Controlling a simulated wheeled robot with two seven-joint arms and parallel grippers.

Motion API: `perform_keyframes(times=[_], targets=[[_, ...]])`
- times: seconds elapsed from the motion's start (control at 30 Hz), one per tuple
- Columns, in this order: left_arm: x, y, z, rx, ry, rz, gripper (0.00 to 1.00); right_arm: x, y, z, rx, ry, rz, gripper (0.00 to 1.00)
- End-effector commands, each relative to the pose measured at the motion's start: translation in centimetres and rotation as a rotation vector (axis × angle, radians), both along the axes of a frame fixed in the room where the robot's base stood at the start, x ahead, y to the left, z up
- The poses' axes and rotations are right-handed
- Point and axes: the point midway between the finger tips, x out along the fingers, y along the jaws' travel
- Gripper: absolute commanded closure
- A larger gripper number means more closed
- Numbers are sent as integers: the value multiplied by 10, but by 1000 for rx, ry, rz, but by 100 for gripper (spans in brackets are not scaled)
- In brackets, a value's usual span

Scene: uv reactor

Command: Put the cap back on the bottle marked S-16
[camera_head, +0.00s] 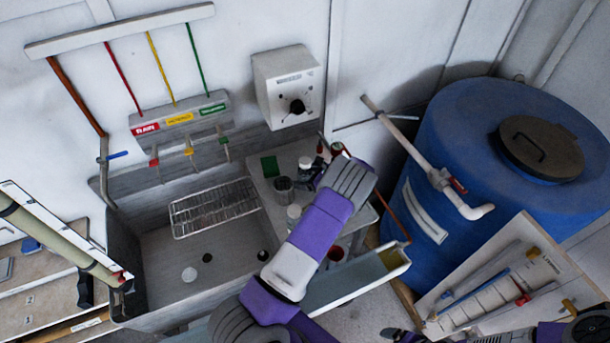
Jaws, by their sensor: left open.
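My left gripper (318,170) is over the small side table by the sink, mostly hidden behind my own grey and purple wrist. Its jaws are open, and I see nothing held in them. A small container with a pale top (305,163) stands just left of it; I cannot tell whether they touch. A white bottle or cap-like item (294,212) shows nearer, at the left edge of my forearm. No S-16 marking is readable, so I cannot tell which is the bottle or where its cap is. Part of what seems my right gripper (398,334) shows at the bottom edge, its jaws unclear.
The side table (262,190) also holds a metal cup (283,188) and a green square (270,166). A sink (170,262) with a wire rack (214,207) lies left. A blue drum (455,130) with a white pipe (425,165) stands right. A tilted tool board (500,290) is lower right.

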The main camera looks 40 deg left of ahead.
Motion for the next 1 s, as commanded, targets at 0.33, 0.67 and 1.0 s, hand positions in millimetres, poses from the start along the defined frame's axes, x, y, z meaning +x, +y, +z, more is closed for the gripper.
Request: perform_keyframes(times=[0.33,0.67,1.0], targets=[[0,-1,0,0,0,0,27,0,0,0,0,0,0,6],[0,-1,0,0,0,0,77,0,0,0,0,0,0,6],[0,0,5,1,-1,0,84,0,0,0,0,0,0,6]])
